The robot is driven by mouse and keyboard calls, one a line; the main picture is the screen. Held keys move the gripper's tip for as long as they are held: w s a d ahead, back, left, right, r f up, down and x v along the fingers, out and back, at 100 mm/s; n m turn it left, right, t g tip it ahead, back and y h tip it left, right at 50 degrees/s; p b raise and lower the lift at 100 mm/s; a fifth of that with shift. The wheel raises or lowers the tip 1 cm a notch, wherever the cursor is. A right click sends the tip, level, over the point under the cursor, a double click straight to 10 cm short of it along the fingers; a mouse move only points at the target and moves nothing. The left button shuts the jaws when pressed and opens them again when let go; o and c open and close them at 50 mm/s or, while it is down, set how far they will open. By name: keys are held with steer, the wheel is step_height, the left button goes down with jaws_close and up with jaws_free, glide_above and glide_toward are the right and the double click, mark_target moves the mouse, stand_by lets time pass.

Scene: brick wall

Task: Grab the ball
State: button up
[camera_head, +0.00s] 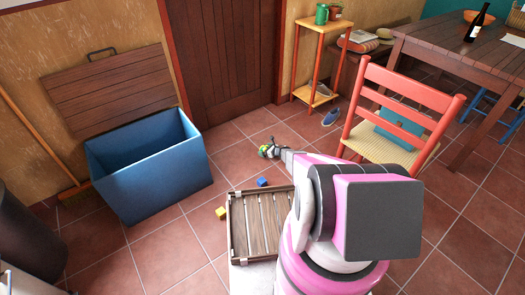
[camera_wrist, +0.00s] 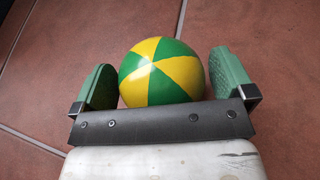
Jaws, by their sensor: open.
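A ball (camera_wrist: 160,72) with green and yellow panels lies between the two green finger pads of my gripper (camera_wrist: 160,85) in the wrist view. The pads stand wide on either side, with a gap at least on the right; on the left the ball's edge comes close to the pad. In the head view the ball (camera_head: 264,149) is small and partly hidden by my gripper (camera_head: 270,149), above the tiled floor. I cannot tell whether the ball touches the floor.
A blue chest (camera_head: 150,170) with its wooden lid up stands at the left. A wooden crate (camera_head: 236,228), a blue cube (camera_head: 262,182) and a yellow cube (camera_head: 221,213) lie nearer. A red chair (camera_head: 400,115) stands to the right. Tiled floor is free around the ball.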

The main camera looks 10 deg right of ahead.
steer(key=c, duration=0.8)
steer(key=shift+r, duration=0.15)
